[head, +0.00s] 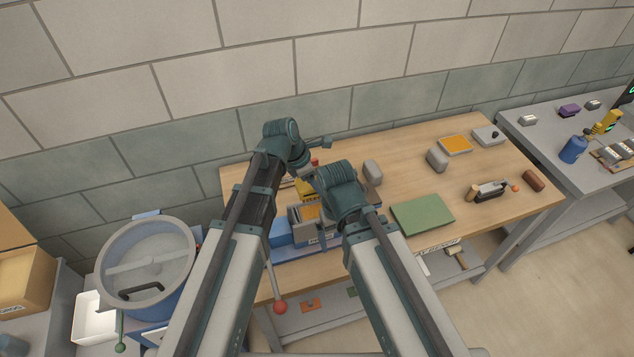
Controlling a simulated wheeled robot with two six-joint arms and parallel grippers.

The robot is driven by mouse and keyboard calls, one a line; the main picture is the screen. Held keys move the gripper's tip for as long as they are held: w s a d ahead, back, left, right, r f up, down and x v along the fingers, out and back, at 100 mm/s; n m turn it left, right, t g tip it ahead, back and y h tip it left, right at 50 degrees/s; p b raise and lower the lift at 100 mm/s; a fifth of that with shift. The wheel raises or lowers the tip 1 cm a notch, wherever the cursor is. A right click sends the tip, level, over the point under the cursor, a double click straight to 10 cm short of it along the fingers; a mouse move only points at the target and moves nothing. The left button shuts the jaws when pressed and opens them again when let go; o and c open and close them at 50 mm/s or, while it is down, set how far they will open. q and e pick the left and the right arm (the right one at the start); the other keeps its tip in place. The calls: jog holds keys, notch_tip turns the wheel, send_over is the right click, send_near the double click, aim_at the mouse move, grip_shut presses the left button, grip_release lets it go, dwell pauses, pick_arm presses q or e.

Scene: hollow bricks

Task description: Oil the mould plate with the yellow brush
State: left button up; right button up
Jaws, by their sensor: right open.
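Both of my arms reach over the wooden workbench (490,150). My right gripper (322,233) is open, low in front of a grey machine (300,228) with orange inside, partly covered by my own arm. My left gripper is hidden behind the arm links. I cannot pick out a yellow brush for sure. A brush with a wooden handle (457,258) lies on the shelf under the bench. I cannot tell which thing is the mould plate; the machine is largely covered by my arms.
A green mat (422,214) lies right of my arms. Behind it stand grey blocks (437,159) and an orange-topped tray (455,145). A black-and-wood tool (488,191) lies at the right. A mixer drum (146,268) stands at the left, a grey table (540,135) at the right.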

aim_at(315, 202)
pick_arm(q)
jog(key=shift+f+b, duration=3.25)
jog(key=shift+f, duration=0.3)
jog(key=shift+f+b, duration=0.6)
jog(key=shift+d, duration=0.1)
jog(key=shift+w+d+r, duration=0.1)
jog(key=shift+d, duration=0.25)
jog(key=shift+s+a, duration=0.3)
jog(key=shift+a, duration=0.6)
jog(key=shift+d, duration=0.1)
